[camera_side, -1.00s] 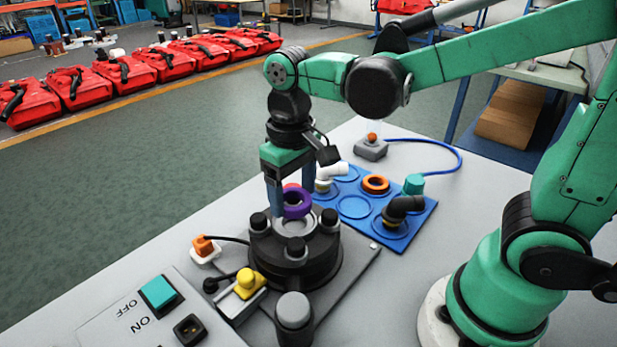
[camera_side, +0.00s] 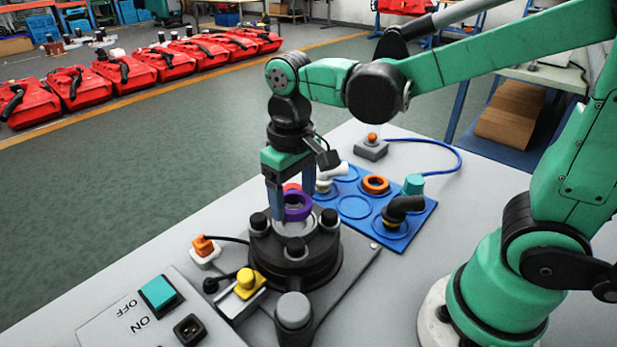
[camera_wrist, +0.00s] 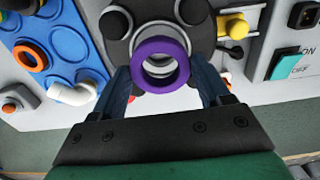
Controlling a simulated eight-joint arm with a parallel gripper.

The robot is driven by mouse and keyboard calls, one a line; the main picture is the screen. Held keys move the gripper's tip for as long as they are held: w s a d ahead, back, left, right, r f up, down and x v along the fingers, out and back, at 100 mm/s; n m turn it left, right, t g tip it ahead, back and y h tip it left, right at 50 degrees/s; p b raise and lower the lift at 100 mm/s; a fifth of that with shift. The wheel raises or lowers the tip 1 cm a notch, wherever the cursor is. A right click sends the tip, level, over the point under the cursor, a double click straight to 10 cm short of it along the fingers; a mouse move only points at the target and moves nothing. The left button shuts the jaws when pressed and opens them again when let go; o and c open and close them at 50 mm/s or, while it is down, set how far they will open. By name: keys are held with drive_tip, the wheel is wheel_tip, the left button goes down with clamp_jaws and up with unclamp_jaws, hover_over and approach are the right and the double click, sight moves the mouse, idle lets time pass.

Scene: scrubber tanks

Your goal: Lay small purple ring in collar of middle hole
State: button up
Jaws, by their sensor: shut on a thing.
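A small purple ring (camera_side: 297,206) is held between the two fingers of my gripper (camera_side: 290,200), tilted, above the black round fixture (camera_side: 295,258). The grey collar of the middle hole (camera_side: 296,229) lies just below the ring. In the wrist view, my gripper (camera_wrist: 163,88) is shut on the purple ring (camera_wrist: 160,84), with one finger on each side. The ring appears apart from the collar; the exact gap I cannot tell.
Black knobs (camera_side: 297,247) stand around the collar. A blue tray (camera_side: 355,207) behind holds an orange ring (camera_side: 376,184), a white elbow (camera_side: 335,170) and a black elbow (camera_side: 404,206). A yellow knob (camera_side: 246,278) and a switch panel (camera_side: 150,310) sit in front left.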

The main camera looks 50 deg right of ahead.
drive_tip(key=shift+f, duration=0.2)
drive_tip(key=shift+f, duration=0.3)
drive_tip(key=shift+f, duration=0.75)
idle(1.2)
drive_tip(key=o, duration=1.4)
drive_tip(key=shift+r, duration=3.55)
